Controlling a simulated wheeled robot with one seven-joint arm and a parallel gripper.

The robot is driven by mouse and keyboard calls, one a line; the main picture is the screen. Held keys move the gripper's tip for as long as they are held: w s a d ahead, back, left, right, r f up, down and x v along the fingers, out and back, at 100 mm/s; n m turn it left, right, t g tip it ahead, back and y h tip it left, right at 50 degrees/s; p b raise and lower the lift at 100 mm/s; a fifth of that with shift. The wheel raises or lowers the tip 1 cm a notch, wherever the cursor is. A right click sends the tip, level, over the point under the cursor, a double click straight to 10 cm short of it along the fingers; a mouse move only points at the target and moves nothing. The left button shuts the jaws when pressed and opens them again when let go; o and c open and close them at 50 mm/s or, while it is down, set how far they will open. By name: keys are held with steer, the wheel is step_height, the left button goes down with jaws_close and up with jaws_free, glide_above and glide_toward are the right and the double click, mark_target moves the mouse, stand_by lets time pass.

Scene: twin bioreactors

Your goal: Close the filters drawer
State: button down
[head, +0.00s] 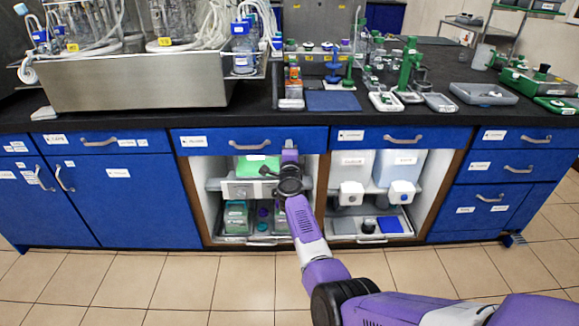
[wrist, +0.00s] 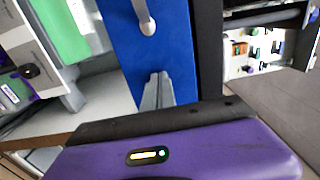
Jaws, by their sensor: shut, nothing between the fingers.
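Blue drawers line the bench under the black worktop. Their white labels are too small to read, so I cannot tell by name which is the filters drawer. My gripper (head: 289,150) is at the right part of one blue drawer front (head: 215,143), above an open shelf bay. In the wrist view my gripper (wrist: 158,88) is shut and empty, with its fingertips in front of the blue front (wrist: 165,55). The drawer's metal handle (wrist: 147,22) shows beyond the fingertips, apart from them. I cannot tell whether the fingertips touch the front or how far this drawer stands out.
Below the drawer, the open bay holds a bin with green contents (head: 256,165) and boxes (head: 237,215). Another blue drawer (head: 375,138) is to the right, over two white containers (head: 401,168). Equipment crowds the worktop (head: 280,115). The tiled floor (head: 150,285) in front is clear.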

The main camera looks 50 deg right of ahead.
steer(key=x, duration=0.1)
steer(key=b+x, duration=0.1)
steer(key=x, duration=0.1)
steer(key=shift+r, duration=0.3)
stand_by(0.3)
